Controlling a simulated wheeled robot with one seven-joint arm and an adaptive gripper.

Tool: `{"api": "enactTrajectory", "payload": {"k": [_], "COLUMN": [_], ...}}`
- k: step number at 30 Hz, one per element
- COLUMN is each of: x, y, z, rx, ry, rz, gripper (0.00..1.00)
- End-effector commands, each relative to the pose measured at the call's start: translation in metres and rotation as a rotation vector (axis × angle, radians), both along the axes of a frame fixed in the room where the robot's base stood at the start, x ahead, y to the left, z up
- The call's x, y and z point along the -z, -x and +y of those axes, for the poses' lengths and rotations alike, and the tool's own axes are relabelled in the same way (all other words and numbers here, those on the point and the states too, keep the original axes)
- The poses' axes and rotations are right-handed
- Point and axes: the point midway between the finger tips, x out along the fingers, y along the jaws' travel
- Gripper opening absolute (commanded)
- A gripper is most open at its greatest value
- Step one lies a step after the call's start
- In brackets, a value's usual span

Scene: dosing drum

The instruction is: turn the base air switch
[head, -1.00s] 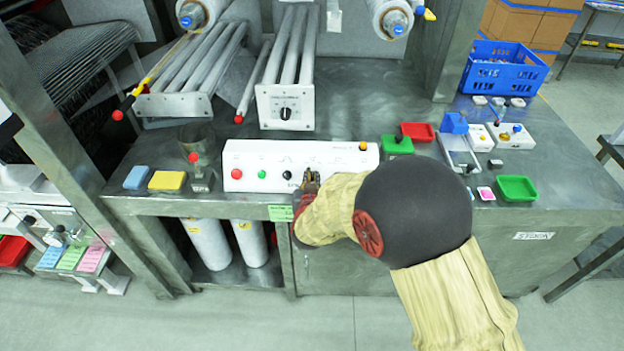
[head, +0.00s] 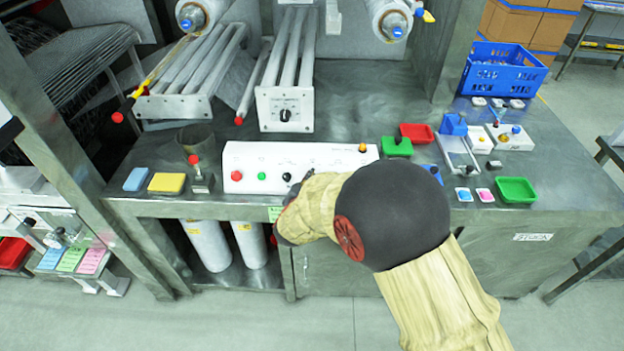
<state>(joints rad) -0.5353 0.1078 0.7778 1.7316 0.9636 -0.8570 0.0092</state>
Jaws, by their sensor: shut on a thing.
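A white control panel (head: 262,156) stands along the front edge of the steel bench. It carries a red button (head: 236,175), a green button (head: 262,176) and a black switch knob (head: 287,177) in a row on its front. I cannot read a label that names the base air switch. My gripper (head: 293,191) is at the front of the panel, at the black knob, shut on it as far as I can see. My own sleeved wrist covers most of the gripper and the right part of the panel front.
A yellow button (head: 363,148) sits at the panel's top right. Green (head: 397,147) and red (head: 417,132) trays lie to its right. A small red-topped lever (head: 199,172) stands to its left. A roller unit with a black dial (head: 284,114) is behind.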

Motion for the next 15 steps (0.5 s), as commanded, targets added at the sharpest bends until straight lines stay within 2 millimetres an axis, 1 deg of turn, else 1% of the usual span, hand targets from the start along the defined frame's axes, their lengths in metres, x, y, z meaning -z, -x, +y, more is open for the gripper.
{"api": "enactTrajectory", "payload": {"k": [10, 11, 15], "x": [-0.0019, -0.0018, -0.0016], "y": [-0.0012, -0.0013, -0.0011], "z": [-0.0001, -0.0001, -0.0002], "rx": [0.002, 0.002, 0.003], "ry": [-0.004, -0.004, -0.003], "rz": [-0.004, -0.004, -0.003], "gripper": [0.00, 0.09, 0.17]}}
